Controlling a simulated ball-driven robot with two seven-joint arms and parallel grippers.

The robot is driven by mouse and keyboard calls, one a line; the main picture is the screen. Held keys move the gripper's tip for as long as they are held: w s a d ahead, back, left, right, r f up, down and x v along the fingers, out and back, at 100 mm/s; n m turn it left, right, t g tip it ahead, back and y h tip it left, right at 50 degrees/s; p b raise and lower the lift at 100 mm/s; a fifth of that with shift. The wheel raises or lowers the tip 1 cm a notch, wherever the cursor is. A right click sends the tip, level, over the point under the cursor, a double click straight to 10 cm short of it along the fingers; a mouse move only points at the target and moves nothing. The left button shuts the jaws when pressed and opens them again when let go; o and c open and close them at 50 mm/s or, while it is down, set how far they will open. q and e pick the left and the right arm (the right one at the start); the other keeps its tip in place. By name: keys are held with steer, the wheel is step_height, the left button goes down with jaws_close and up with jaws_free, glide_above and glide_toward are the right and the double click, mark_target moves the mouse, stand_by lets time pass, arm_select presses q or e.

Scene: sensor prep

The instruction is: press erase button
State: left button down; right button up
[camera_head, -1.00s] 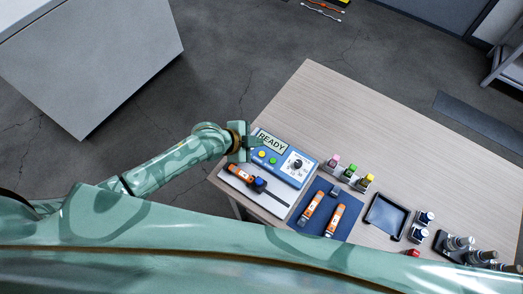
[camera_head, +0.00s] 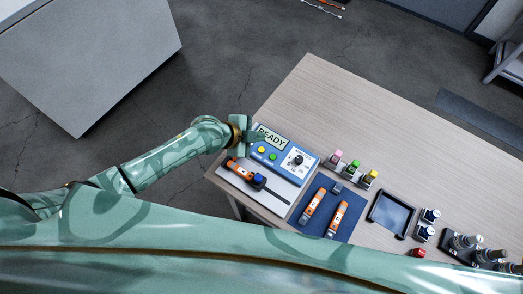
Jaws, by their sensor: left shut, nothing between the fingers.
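A blue device (camera_head: 282,166) with a screen reading READY (camera_head: 270,138), a dial (camera_head: 297,160), a yellow button (camera_head: 261,150) and a green button (camera_head: 273,157) lies at the table's left end. No label reading erase can be made out. In the head view my left gripper (camera_head: 252,137) is at the device's left edge, by the screen's left end. It is shut and empty. Whether it touches the device cannot be told. My right gripper is not in view.
An orange sensor (camera_head: 236,165) with a blue-capped part (camera_head: 258,180) lies on a white plate (camera_head: 280,207). Two orange sensors (camera_head: 313,203) lie on a blue mat (camera_head: 327,187). Several capped bottles (camera_head: 353,168), a black tray (camera_head: 391,214) and a red object (camera_head: 418,252) stand to the right. The table's back is clear.

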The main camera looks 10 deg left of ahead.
arm_select(q)
step_height(320, 180, down, 5)
steer(key=b, duration=0.3)
stand_by(1.9)
steer(key=shift+f+b, duration=0.35)
steer(key=shift+f, duration=0.4)
stand_by(0.5)
steer(key=shift+r, duration=0.15)
steer(key=shift+r+p, duration=0.5)
steer(key=shift+r, duration=0.2)
step_height(320, 180, up, 5)
steer(key=p, duration=0.4)
